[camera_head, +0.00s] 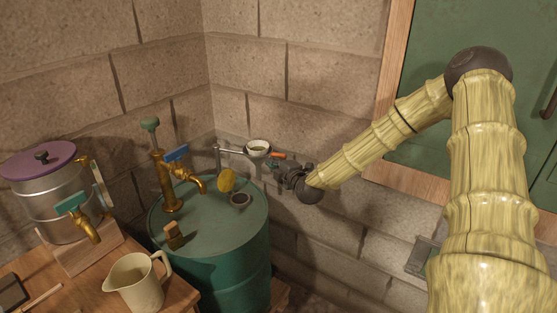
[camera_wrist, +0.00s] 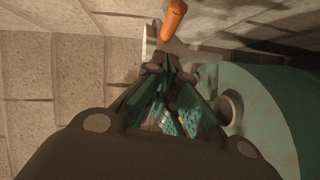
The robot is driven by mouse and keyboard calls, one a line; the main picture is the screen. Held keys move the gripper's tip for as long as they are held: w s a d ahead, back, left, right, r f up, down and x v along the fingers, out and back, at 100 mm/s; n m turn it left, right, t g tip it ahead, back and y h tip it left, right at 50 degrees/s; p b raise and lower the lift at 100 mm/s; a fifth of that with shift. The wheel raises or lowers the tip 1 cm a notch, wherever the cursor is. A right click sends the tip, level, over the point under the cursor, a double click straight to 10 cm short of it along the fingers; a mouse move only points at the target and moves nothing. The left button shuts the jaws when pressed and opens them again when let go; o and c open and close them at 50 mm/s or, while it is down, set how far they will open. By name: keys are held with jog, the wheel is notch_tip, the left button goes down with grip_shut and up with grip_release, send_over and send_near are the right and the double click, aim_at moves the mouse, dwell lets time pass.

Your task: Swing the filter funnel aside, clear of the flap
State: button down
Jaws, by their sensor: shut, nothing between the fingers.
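The filter funnel (camera_head: 258,147) is a small pale cup on a grey swing arm (camera_head: 232,151), beside the far right of the green drum's top. Its orange handle (camera_head: 278,155) points right. In the wrist view the orange handle (camera_wrist: 173,20) stands just beyond my fingertips, with a pale funnel edge beside it. My gripper (camera_head: 276,164) is close by the handle, just below it in the head view. My gripper (camera_wrist: 168,70) is shut and empty; I cannot tell whether it touches the handle. A yellow round piece (camera_head: 227,180), possibly the flap, stands up by a dark round opening (camera_head: 240,199).
The green drum (camera_head: 215,255) carries a brass pump (camera_head: 168,185) with a blue-handled tap. At left are a steel pot (camera_head: 50,190), a cream jug (camera_head: 136,285) and a wooden table. The block wall is close behind; a green cabinet (camera_head: 440,120) is at right.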

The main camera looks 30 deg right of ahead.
jog(key=shift+w+d+f, duration=0.2)
jog(key=shift+w+d, duration=0.3)
jog(key=shift+d, duration=0.2)
jog(key=shift+w+d+f, duration=0.2)
jog(key=shift+w+d, duration=0.3)
jog(key=shift+d, duration=0.2)
